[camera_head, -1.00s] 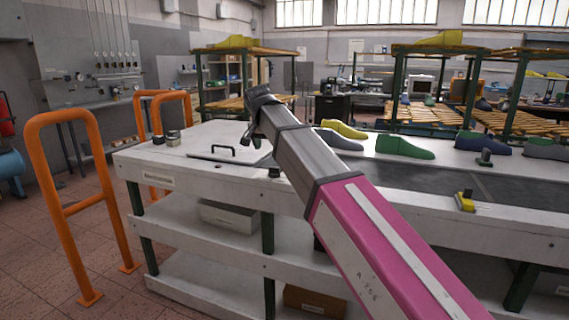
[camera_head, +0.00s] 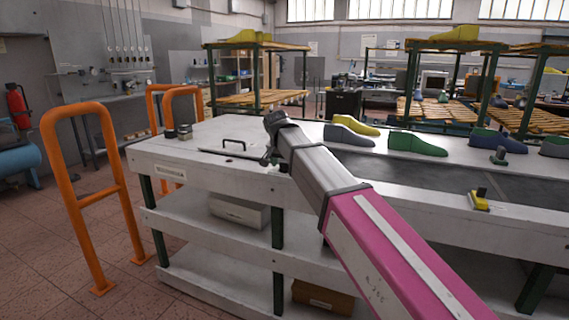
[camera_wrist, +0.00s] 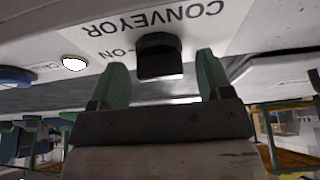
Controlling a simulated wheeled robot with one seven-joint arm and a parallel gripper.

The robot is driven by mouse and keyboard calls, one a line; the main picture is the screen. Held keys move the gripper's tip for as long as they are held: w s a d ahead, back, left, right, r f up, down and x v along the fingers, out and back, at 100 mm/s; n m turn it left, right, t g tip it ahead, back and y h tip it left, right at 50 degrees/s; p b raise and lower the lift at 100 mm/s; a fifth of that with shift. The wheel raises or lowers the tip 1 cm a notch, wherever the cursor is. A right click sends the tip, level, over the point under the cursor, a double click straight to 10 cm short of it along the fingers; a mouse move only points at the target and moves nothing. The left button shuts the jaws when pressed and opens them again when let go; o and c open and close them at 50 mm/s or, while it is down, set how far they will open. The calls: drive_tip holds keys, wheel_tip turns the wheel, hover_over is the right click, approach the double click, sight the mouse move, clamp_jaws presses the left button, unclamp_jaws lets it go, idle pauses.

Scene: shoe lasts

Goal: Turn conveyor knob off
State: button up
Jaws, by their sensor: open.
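The conveyor knob (camera_wrist: 158,57) is a small dark block on a pale panel lettered "CONVEYOR" and "ON", which appears upside down in the wrist view. My gripper (camera_wrist: 162,66) is open, with its two green fingers on either side of the knob and visible gaps between. I cannot tell how deep the fingertips reach around it. In the head view my gripper (camera_head: 268,157) is at the front edge of the white conveyor table (camera_head: 220,178); my own arm hides part of that edge, and the knob is not clear there.
Several shoe lasts, including a green one (camera_head: 417,145), stand along the conveyor. A yellow-and-black block (camera_head: 479,200) sits near its front edge. Orange guard rails (camera_head: 88,200) stand at the left. In the wrist view a white round button (camera_wrist: 74,63) is beside the lettering.

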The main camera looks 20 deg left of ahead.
drive_tip(key=c, duration=0.9)
drive_tip(key=shift+n, duration=0.3)
drive_tip(key=n+y, duration=0.1)
drive_tip(key=n, duration=0.2)
drive_tip(key=shift+d+y, duration=0.15)
drive_tip(key=shift+y, duration=0.15)
drive_tip(key=n+y, duration=0.1)
drive_tip(key=n, duration=0.2)
drive_tip(key=n+g, duration=0.1)
drive_tip(key=n, duration=0.1)
drive_tip(key=shift+w+d+n+y, duration=0.1)
drive_tip(key=shift+n+y, duration=0.3)
drive_tip(key=n, duration=0.2)
drive_tip(key=n+g+y, duration=0.1)
drive_tip(key=n, duration=0.1)
drive_tip(key=shift+w+n+g, duration=0.1)
drive_tip(key=shift+n+g, duration=0.2)
drive_tip(key=shift+n+g+y, duration=0.3)
drive_tip(key=shift+n+g, duration=0.5)
drive_tip(key=shift+n, duration=1.1)
